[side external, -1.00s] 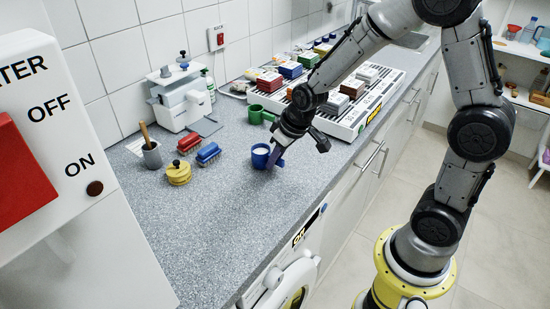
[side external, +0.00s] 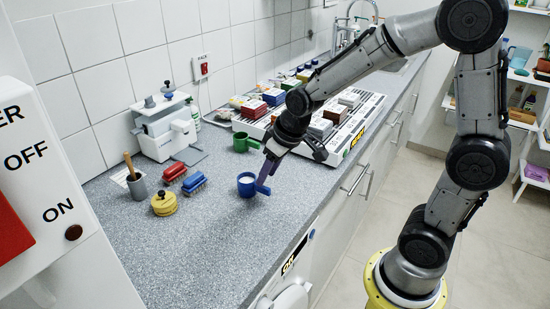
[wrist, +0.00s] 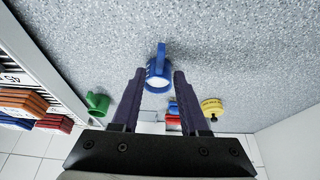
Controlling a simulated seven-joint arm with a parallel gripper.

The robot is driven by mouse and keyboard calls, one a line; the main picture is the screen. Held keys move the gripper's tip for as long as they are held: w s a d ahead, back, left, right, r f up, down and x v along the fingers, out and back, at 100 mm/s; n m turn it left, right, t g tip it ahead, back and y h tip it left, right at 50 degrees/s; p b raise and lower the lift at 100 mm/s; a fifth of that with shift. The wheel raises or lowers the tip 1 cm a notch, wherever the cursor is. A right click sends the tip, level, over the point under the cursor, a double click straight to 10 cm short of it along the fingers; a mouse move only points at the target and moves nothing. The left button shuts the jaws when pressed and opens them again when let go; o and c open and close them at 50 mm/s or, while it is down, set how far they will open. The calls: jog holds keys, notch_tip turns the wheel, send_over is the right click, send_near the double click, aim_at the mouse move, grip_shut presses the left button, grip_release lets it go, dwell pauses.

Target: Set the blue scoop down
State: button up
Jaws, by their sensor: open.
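The blue scoop (side external: 246,187), a cup shape with white contents, stands upright on the grey counter (side external: 215,245). Its handle points right, towards my gripper. My gripper (side external: 266,176) is open, its purple fingers just above and beside the handle in the side view. In the wrist view the scoop (wrist: 158,82) shows in the gap between the two spread fingers, past their tips, with its handle pointing up the picture. I see no finger closed on it; the exact gap to the handle is hard to tell.
A green mug (side external: 241,143) stands behind the scoop. A slatted rack (side external: 345,132) with boxes lies behind right. The front counter is clear.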

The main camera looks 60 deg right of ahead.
jog(key=v, duration=0.6)
jog(key=s+a+r, duration=0.1)
jog(key=s+r, duration=0.1)
jog(key=s, duration=0.6)
jog(key=s+a+r+t, duration=0.1)
jog(key=s, duration=0.8)
jog(key=shift+s+r, duration=0.35)
